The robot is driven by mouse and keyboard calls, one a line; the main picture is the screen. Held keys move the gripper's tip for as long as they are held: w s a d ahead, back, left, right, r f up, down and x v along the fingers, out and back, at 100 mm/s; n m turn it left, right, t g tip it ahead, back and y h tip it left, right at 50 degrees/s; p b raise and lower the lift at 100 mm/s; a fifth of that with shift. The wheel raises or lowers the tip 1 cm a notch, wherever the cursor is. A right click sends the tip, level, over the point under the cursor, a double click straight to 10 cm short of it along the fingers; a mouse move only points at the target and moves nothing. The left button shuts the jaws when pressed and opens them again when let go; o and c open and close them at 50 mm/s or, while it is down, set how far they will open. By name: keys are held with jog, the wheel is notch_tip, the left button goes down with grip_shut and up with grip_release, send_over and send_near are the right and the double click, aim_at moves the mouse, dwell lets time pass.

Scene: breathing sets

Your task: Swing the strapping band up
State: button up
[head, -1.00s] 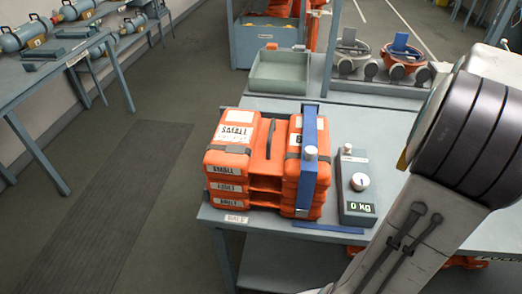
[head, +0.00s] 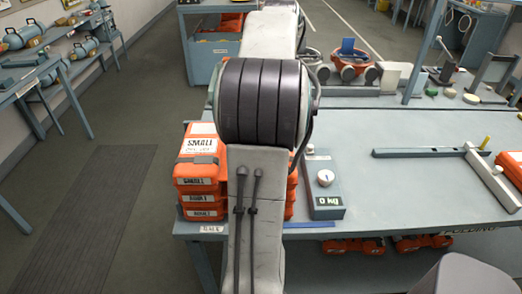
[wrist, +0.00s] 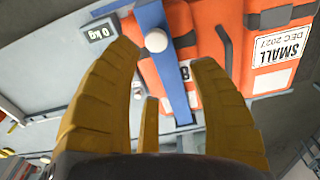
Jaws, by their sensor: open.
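The strapping band, a blue bar with a white round knob, shows in the wrist view (wrist: 172,75). In the head view the cases (head: 202,178) show left of my arm, and the band is hidden behind the arm. My gripper (wrist: 172,85) has yellow fingers, spread open and empty. In the wrist view the band and its knob appear in the gap between the fingertips. I cannot tell whether a finger touches the band. The head view does not show the gripper.
A grey scale (head: 324,190) reading 0 kg stands right of the cases. A flat blue strip (head: 310,224) lies at the bench's front edge. The bench top (head: 380,185) is clear to the right, up to a grey bar frame (head: 425,153). Floor is free at left.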

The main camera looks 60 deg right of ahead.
jog(key=shift+s+a+f, duration=0.25)
jog(key=shift+s+a, duration=0.05)
jog(key=shift+s, duration=0.1)
jog(key=shift+f+b, duration=0.4)
jog(key=shift+f, duration=3.05)
grip_shut()
